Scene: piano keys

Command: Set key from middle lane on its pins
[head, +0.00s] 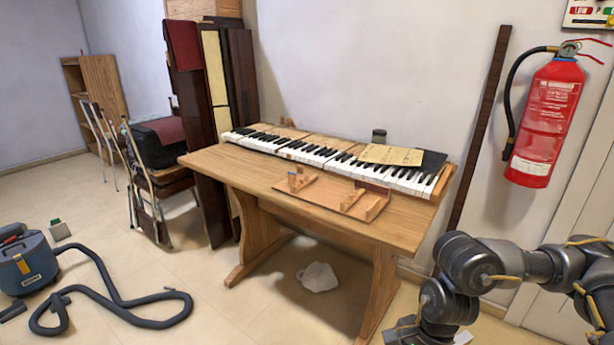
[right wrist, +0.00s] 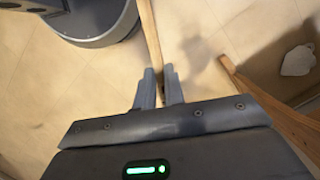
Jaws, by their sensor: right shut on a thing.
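In the right wrist view my right gripper (right wrist: 159,75) is shut on a long, narrow pale wooden key (right wrist: 150,30). The key runs from between the fingers to the picture's top edge, held over the floor. In the head view the forearm is at the lower right, clear of the table; the fingers and key cannot be made out there. The keyboard (head: 330,158) lies along the back of the table, with white and black keys. A low wooden rack (head: 330,192) with end blocks lies in front of it; its lanes are too small to read. My left gripper is not in view.
The wooden table (head: 235,170) has bare top left of the rack. A paper sheet (head: 391,155) and a dark flat piece (head: 433,161) lie over the keyboard's right part. A small jar (head: 379,136) stands behind. A white crumpled thing (head: 318,277) lies under the table.

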